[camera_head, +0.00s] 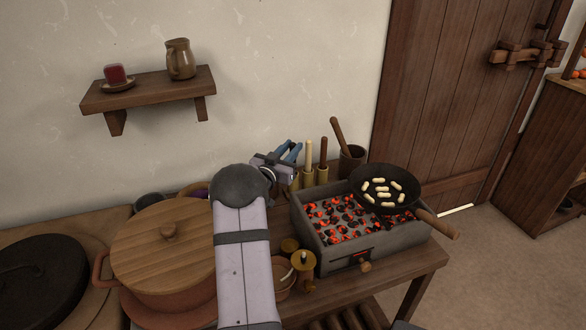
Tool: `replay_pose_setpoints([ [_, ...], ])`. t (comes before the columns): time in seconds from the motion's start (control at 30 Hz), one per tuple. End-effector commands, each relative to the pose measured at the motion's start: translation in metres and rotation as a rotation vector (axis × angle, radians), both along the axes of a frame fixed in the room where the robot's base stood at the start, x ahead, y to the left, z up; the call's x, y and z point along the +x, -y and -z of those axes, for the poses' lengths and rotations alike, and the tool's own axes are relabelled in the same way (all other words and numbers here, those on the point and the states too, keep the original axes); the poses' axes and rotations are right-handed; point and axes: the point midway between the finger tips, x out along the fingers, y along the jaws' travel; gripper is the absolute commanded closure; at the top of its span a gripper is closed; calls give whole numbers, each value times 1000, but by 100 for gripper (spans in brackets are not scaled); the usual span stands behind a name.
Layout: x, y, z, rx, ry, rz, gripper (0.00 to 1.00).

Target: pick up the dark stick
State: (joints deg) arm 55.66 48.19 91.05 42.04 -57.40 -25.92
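A dark reddish-brown stick (323,155) stands upright at the back of the table, just right of a similar pale stick (308,157). The lower parts of both sit in small wooden holders. My gripper (291,149) is left of both sticks, close to the pale one, with its two blue fingers pointing up and to the right in the picture. The fingers are apart and I see nothing between them. Neither stick appears to be held. My wrist and forearm hide part of the table behind them.
A brazier of glowing coals (335,240) carries a black pan (372,176) with pale pieces. A dark mortar with a pestle (351,163) stands behind it. A lidded pot (165,288) is left of my arm. A wall shelf (150,95) holds a jug (180,60).

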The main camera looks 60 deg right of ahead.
Motion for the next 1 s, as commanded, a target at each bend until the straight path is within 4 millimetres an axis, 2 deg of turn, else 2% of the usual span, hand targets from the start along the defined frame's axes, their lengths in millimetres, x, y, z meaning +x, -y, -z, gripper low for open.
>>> replay_pose_setpoints([
  [0.4, 0, 45, 1, 1, 0, 1, 79],
  [0.8, 0, 52, 0, 1, 0, 0, 79],
  [0.83, 0, 52, 0, 1, 0, 0, 84],
  [0.9, 0, 52, 0, 1, 0, 0, 100],
  [1.0, 0, 52, 0, 0, 0, 0, 100],
])
